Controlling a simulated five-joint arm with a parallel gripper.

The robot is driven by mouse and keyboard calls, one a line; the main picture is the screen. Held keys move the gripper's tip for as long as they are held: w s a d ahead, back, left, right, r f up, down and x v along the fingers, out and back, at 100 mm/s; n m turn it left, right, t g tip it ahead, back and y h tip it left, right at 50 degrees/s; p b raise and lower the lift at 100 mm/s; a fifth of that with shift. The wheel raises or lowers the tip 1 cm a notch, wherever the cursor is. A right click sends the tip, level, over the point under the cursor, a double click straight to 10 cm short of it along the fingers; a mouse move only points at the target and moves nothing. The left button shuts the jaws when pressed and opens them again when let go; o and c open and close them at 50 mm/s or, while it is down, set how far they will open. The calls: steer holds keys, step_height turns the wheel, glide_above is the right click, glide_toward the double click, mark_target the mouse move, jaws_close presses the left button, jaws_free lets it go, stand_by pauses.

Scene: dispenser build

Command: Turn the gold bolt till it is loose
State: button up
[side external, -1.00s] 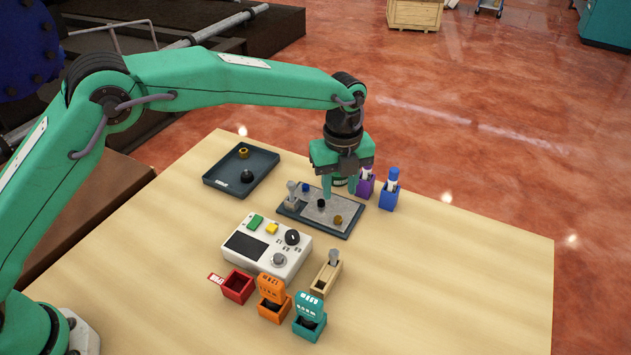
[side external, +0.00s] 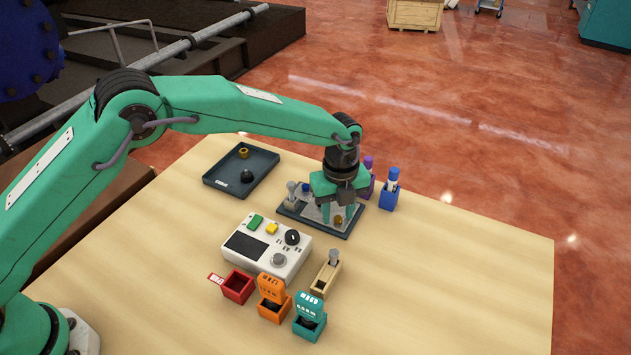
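The gold bolt (side external: 338,220) stands near the right end of the dark plate with a grey top (side external: 290,211). My gripper (side external: 338,214) points down over it, with one finger on each side of the bolt. The fingers look apart, with a gap wider than the bolt; I see no clear contact. A blue bolt (side external: 305,187) and a grey knobbed post (side external: 292,192) stand at the plate's left end. The black bolt on the plate is hidden behind my gripper.
A dark tray (side external: 217,172) holding a gold piece and a black piece lies behind left. A white control box (side external: 240,246) stands in front. Red (side external: 238,287), orange (side external: 273,302) and teal (side external: 309,321) boxes line the front. Purple and blue (side external: 388,200) holders stand right of the plate.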

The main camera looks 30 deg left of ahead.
jaws_close()
steer(key=shift+n, duration=0.5)
steer(key=n, duration=0.5)
steer(key=shift+s, duration=0.1)
steer(key=n, duration=0.6)
steer(key=shift+s+n, duration=0.1)
steer(key=shift+n, duration=0.3)
steer(key=n, duration=0.7)
steer(key=shift+s, duration=0.1)
steer(key=n, duration=0.6)
steer(key=shift+d+r+n, duration=0.1)
steer(key=shift+d+n, duration=0.05)
steer(key=shift+n, duration=0.25)
